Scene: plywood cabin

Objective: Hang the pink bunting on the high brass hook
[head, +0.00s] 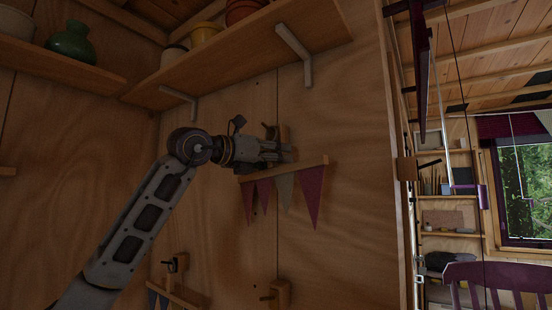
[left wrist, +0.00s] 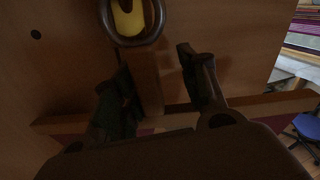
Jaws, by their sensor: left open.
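The pink bunting (head: 312,190) has a wooden bar with dark pink and grey pennants. It hangs slightly tilted against the plywood wall. My left gripper (head: 284,154) is at the bar's upper side and hides part of it and the high hook. In the left wrist view the open fingers (left wrist: 157,82) stand on either side of the bunting's wooden tab (left wrist: 146,85), with gaps visible. A dark ring (left wrist: 106,22) at the tab's top shows around the yellow brass hook (left wrist: 128,18). How deep the ring sits on it is unclear. My right gripper is out of view.
A shelf (head: 232,48) with brackets and pots runs above the arm. Lower on the wall are a bunting with bluish pennants (head: 163,300), a dark hook (head: 176,264) and another wooden hook block (head: 281,293). The wall ends right, before an open room.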

